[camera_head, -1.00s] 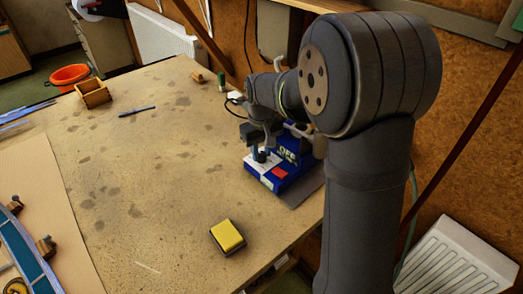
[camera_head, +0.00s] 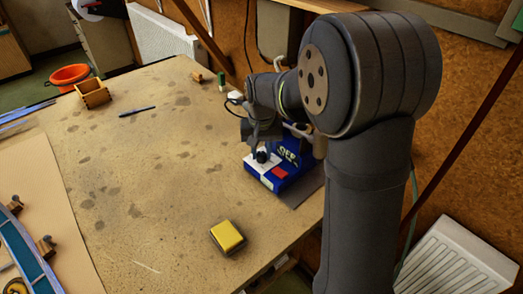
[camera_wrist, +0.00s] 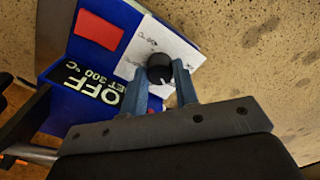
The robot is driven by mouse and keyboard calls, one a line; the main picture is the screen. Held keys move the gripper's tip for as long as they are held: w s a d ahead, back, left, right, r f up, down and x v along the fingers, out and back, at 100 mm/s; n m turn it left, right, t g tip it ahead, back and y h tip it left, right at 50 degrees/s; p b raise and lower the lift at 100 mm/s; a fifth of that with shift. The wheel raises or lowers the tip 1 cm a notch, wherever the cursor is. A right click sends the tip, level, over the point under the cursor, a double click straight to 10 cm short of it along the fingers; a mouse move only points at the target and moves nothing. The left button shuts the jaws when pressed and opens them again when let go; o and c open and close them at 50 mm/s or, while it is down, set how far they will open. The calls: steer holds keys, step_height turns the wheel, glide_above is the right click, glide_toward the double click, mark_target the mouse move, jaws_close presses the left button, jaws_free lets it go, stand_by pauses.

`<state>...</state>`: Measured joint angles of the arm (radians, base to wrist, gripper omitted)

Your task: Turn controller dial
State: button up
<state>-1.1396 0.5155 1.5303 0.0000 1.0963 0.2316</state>
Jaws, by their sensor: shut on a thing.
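The blue controller (camera_head: 291,158) stands near the right edge of the table. It also shows in the wrist view (camera_wrist: 62,40), with "OFF" and "SET 300 °C" on its face, a red square (camera_wrist: 98,31) and a white panel with markings. The round black dial (camera_wrist: 160,67) sits on the white panel. My gripper (camera_wrist: 162,72) is shut on the dial, with one blue-grey finger on each side of it. In the head view the dial (camera_head: 262,156) shows small beneath my gripper.
A yellow sponge in a dark tray (camera_head: 228,236) lies nearer on the table. A pen (camera_head: 136,111), a small wooden box (camera_head: 93,94) and an orange bucket (camera_head: 70,76) are farther left. The middle of the table is clear.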

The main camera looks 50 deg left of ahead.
mark_target(262, 154)
steer(key=o, duration=1)
steer(key=shift+c, duration=0.2)
steer(key=shift+r, duration=0.1)
step_height(262, 154, up, 17)
steer(key=shift+r, duration=0.15)
step_height(262, 154, down, 18)
steer(key=shift+r, duration=0.2)
stand_by(0.6)
steer(key=shift+r, duration=0.1)
